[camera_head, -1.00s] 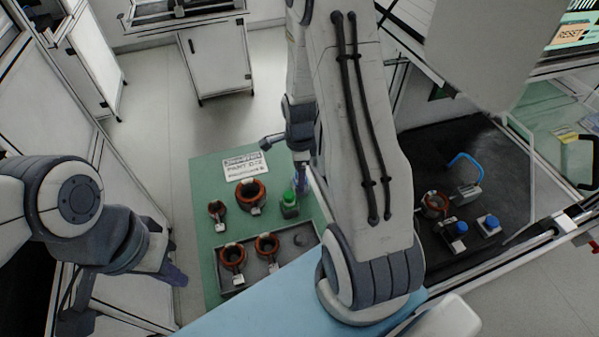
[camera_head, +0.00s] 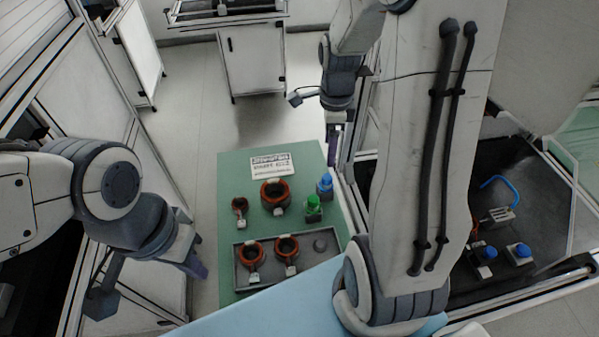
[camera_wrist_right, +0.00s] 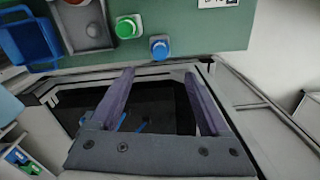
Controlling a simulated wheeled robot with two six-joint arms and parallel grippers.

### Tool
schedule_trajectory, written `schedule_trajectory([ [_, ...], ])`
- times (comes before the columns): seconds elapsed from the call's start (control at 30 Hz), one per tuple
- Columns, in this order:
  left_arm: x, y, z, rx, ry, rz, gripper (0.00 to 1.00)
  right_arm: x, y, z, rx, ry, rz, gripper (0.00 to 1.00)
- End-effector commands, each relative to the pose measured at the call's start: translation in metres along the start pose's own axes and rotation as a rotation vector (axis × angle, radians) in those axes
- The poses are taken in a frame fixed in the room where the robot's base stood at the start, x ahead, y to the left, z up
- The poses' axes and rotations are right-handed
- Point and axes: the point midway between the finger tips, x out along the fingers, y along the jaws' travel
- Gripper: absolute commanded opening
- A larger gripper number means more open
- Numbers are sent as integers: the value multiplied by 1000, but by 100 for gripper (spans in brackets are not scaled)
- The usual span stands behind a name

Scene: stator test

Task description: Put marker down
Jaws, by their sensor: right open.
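A marker block with a blue top (camera_head: 325,183) stands upright on the green mat (camera_head: 230,170), near its right edge. A similar one with a green top (camera_head: 313,205) stands just below and left of it. In the right wrist view the blue-topped marker (camera_wrist_right: 160,48) and the green-topped one (camera_wrist_right: 128,27) stand beyond the fingertips. My right gripper (camera_head: 334,150) is open and empty, apart from the blue-topped marker. Its spread purple fingers show in the right wrist view (camera_wrist_right: 158,78). My left gripper (camera_head: 196,268) hangs left of the mat; its opening is unclear.
A grey tray (camera_head: 241,283) with copper stators lies at the mat's front. A large stator (camera_head: 275,195), a small one (camera_head: 240,209) and a printed sign (camera_head: 272,166) are on the mat. A dark bench surface (camera_head: 525,190) at right holds more blue-topped blocks (camera_head: 519,250).

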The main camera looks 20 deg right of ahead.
Motion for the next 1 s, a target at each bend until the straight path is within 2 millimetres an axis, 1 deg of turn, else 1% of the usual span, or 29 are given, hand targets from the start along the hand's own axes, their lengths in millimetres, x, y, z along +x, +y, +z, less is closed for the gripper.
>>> schedule_trajectory([
  [0.07, 0, 0, 0, 0, 0, 0, 0, -2, 2, 3, -22, -1, -1, 80],
  [0.13, 0, 0, 0, 0, 0, 0, 0, -6, 8, 15, -111, -3, -4, 80],
  [0.17, 0, 0, 0, 0, 0, 0, 0, -8, 13, 24, -176, -5, -6, 80],
  [0.23, 0, 0, 0, 0, 0, 0, 0, -17, 32, 50, -395, -11, -12, 80],
  [0.27, 0, 0, 0, 0, 0, 0, 0, -22, 43, 62, -516, -15, -14, 80],
  [0.3, 0, 0, 0, 0, 0, 0, 0, -28, 61, 80, -694, -19, -19, 80],
  [0.37, 0, 0, 0, 0, 0, 0, 0, -36, 92, 103, -988, -27, -28, 80],
  [0.4, 0, 0, 0, 0, 0, 0, 0, -41, 114, 116, -1189, -33, -32, 80],
  [0.47, 0, 0, 0, 0, 0, 0, 0, -48, 147, 131, -1482, -42, -42, 80],
  [0.5, 0, 0, 0, 0, 0, 0, 0, -51, 168, 137, -1670, -47, -49, 80],
  [0.6, 0, 0, 0, 0, 0, 0, 0, -56, 214, 143, -2083, -60, -66, 80],
  [0.7, 0, 0, 0, 0, 0, 0, 0, -59, 246, 142, -2387, -72, -80, 80],
  [0.73, 0, 0, 0, 0, 0, 0, 0, -59, 253, 141, -2455, -75, -83, 80],
  [0.83, 0, 0, 0, 0, 0, 0, 0, -60, 267, 139, -2606, -80, -93, 80],
  [0.9, 0, 0, 0, 0, 0, 0, 0, -59, 271, 138, -2650, -82, -94, 80],
  [1.0, 0, 0, 0, 0, 0, 0, 0, -59, 272, 137, -2663, -83, -94, 80],
])
